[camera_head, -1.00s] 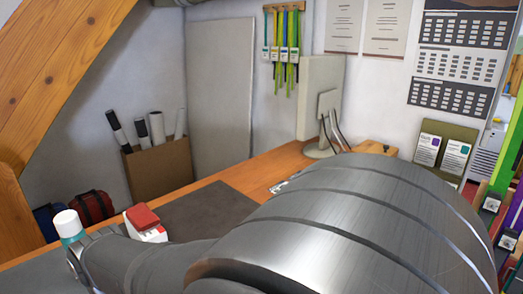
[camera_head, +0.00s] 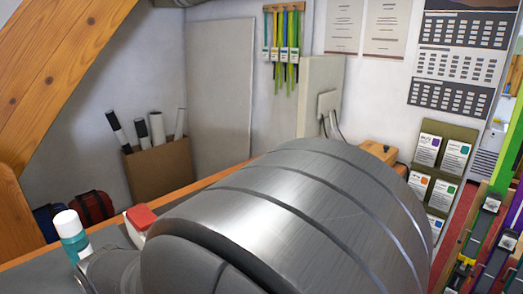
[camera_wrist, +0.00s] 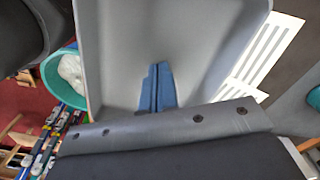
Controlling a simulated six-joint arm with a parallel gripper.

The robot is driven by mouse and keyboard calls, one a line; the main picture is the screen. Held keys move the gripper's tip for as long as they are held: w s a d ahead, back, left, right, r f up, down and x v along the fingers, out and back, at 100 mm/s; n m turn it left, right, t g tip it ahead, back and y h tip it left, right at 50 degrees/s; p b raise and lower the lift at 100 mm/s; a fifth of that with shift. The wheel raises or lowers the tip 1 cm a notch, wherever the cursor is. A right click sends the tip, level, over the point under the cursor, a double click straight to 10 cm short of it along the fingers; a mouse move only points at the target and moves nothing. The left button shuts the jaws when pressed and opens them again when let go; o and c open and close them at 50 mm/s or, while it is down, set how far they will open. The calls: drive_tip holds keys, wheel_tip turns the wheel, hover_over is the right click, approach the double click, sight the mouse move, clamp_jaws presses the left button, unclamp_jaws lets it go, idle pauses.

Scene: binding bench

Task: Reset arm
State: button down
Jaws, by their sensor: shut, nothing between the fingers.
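My gripper (camera_wrist: 159,66) shows in the wrist view as two blue fingers pressed together, with nothing between them. It points over a grey, tray-like surface with raised edges (camera_wrist: 215,45); whether the two touch I cannot tell. In the head view my large metal arm links fill the lower middle and hide much of the bench (camera_head: 210,180). The gripper itself is hidden there.
A white-capped teal bottle (camera_head: 72,235) and a red-topped white box (camera_head: 140,217) stand close to my arm at left. The wrist view shows a teal bin (camera_wrist: 65,75) with white contents.

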wheel_tip(320, 180, up, 7)
drive_tip(key=f, duration=0.8)
drive_tip(key=shift+s+a+f, duration=0.3)
drive_tip(key=shift+s+a, duration=0.05)
drive_tip(key=shift+s, duration=0.05)
drive_tip(key=shift+w+d+f, duration=0.1)
drive_tip(key=shift+w+d, duration=3.2)
drive_tip(key=shift+w, duration=0.1)
drive_tip(key=shift+w, duration=0.1)
